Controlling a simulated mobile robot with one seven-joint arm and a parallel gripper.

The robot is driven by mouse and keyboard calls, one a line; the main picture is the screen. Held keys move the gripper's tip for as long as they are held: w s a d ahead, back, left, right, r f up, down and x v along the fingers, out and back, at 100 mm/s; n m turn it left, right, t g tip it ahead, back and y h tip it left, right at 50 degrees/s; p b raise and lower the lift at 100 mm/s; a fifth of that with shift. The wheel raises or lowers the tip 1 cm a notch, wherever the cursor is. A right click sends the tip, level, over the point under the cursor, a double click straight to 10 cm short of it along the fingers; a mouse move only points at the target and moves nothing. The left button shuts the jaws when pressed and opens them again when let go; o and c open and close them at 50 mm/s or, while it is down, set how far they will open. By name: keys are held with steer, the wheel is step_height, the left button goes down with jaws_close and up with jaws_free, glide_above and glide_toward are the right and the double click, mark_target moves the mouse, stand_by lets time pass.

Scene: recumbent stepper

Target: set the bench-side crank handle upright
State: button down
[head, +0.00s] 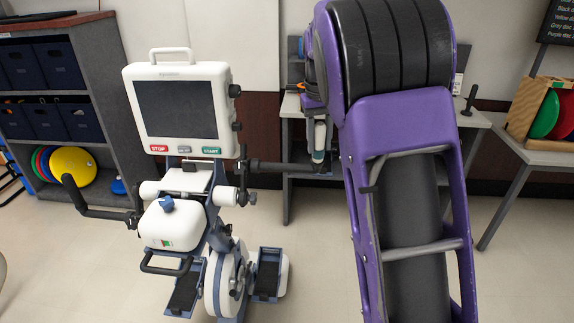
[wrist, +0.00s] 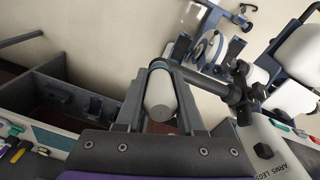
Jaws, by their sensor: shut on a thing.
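The bench-side crank is a dark arm (head: 285,168) that reaches right from the white stepper (head: 180,105). In the wrist view the dark crank arm (wrist: 205,85) ends in a round collar by a pale, rounded handle (wrist: 160,97). My gripper (head: 319,150) points down at the outer end of the crank. In the wrist view my gripper (wrist: 160,105) has its two grey fingers on both sides of the handle, shut on it. The handle runs roughly in line with the fingers. Its exact tilt is hard to tell, and the fingers hide part of it.
My purple arm covers much of the right side. A grey bench (head: 440,117) stands behind it. A dark shelf unit (head: 100,100) with bins and coloured discs is at left. A disc rack (head: 545,112) stands at far right. The stepper's other crank (head: 105,212) extends left.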

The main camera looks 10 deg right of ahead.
steer(key=shift+w+d+r+g, duration=0.15)
steer(key=shift+w+g, duration=0.55)
steer(key=shift+g, duration=0.1)
steer(key=shift+w, duration=0.2)
steer(key=shift+c, duration=2.2)
jaws_free()
